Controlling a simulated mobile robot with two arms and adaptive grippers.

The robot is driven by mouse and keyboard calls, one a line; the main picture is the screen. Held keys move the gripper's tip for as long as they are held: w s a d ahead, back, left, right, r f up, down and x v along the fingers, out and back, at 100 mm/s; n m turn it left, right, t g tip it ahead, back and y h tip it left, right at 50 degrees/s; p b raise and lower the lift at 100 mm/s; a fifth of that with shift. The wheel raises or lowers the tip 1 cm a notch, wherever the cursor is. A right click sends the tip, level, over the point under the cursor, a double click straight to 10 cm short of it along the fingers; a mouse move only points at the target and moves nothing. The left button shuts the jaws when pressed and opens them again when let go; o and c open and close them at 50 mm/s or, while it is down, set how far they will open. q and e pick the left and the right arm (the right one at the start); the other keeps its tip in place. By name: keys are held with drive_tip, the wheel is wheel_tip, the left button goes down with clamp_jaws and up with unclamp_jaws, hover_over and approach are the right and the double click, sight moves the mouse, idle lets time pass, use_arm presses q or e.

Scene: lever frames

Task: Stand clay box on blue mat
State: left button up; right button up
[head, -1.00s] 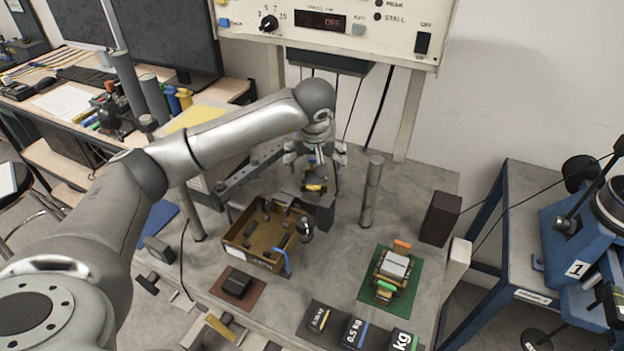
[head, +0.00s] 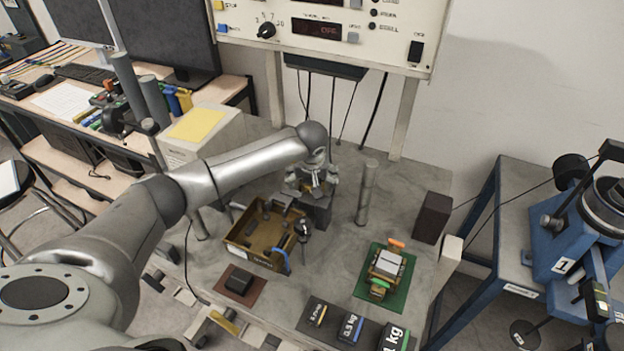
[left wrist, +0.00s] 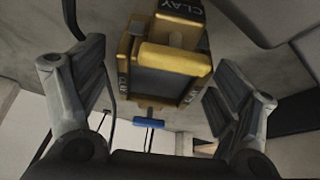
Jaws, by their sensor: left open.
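The clay box (left wrist: 170,65) is ochre with a dark panel and a dark plate reading CLAY. In the left wrist view it lies between the two spread fingers of my left gripper (left wrist: 155,95), with gaps on both sides. In the head view my left gripper (head: 313,184) points down at the back of the bench, and it mostly hides the clay box there. The gripper is open. I cannot make out the blue mat; my left arm covers the left part of the bench. My right gripper is not in view.
A brown tray (head: 240,251) with dark pieces stands in front of the gripper. A grey post (head: 366,195) rises to its right. Several weights (head: 350,330) line the front edge.

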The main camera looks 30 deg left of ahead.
use_arm(q)
drive_tip(key=c, duration=1.7)
drive_tip(key=shift+w+r, duration=0.1)
drive_tip(key=shift+r, duration=0.05)
drive_tip(key=shift+c, duration=0.9)
